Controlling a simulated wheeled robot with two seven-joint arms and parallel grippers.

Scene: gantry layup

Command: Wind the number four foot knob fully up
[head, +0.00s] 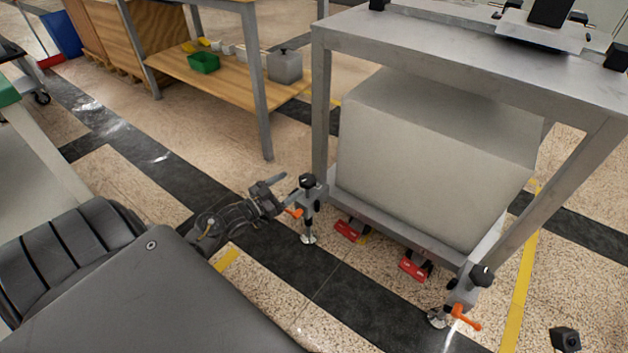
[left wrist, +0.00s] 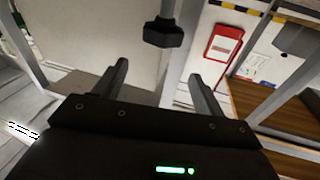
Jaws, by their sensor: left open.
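The gantry frame's near-left foot has a black knob (head: 307,181) on top of a threaded post, with an orange lever and a round pad at the floor. The near-right foot has a similar black knob (head: 482,275). I can read no number on either. My left gripper (head: 279,190) is open and empty, just left of the near-left knob and apart from it. In the left wrist view a black knob (left wrist: 163,33) shows beyond and between the spread fingertips (left wrist: 158,71), not between the fingers. My right gripper is not in view.
The grey gantry frame (head: 450,60) stands over a large pale block (head: 430,150). Red parts (head: 348,231) sit under its lower rail. A wooden-shelf bench (head: 230,85) stands behind. A red panel (left wrist: 222,43) shows in the left wrist view. Floor left of the near-left foot is clear.

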